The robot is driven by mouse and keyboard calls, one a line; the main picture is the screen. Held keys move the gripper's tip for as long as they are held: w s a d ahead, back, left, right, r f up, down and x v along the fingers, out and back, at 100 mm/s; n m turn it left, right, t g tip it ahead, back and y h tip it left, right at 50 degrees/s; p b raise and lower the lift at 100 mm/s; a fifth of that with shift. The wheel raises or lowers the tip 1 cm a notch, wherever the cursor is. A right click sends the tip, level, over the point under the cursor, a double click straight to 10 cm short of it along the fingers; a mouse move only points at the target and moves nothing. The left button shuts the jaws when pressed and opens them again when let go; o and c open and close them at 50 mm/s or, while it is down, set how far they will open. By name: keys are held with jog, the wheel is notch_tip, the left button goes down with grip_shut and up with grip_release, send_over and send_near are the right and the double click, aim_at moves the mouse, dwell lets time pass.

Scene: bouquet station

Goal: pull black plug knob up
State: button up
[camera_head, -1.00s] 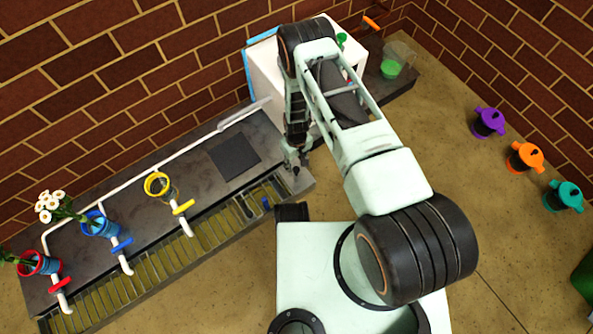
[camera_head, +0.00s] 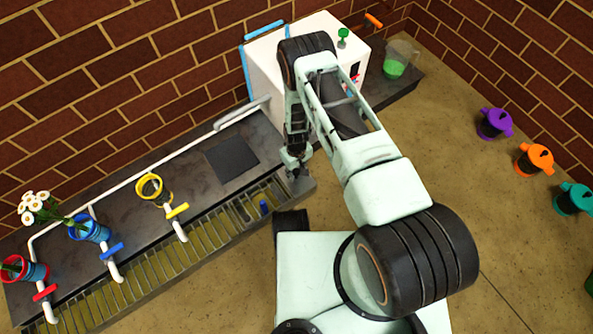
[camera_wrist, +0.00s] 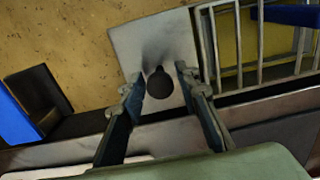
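The black plug knob (camera_wrist: 162,88) shows in the wrist view on a pale grey plate (camera_wrist: 143,50) at the end of the slatted trough. My gripper (camera_wrist: 160,80) is open, with one finger on each side of the knob and a small gap visible beside it. I cannot tell how far the fingertips reach down along the knob. In the head view my gripper (camera_head: 297,168) is low over the right end of the trough, and the knob is hard to make out there.
The slatted trough (camera_head: 150,275) runs left along the counter, past red, blue and yellow valve taps. A white box-shaped machine (camera_head: 268,72) stands behind my arm. Purple, orange and teal lidded pots (camera_head: 534,160) stand at right. A blue piece (camera_head: 264,207) lies in the trough.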

aim_at(296, 171)
jog(key=c, duration=0.5)
jog(key=shift+r, duration=0.1)
jog(key=shift+r+p, duration=1)
jog(key=shift+r, duration=0.5)
jog(key=o, duration=1)
jog(key=shift+c, duration=0.2)
notch_tip(296, 171, up, 9)
jog(key=p, duration=0.6)
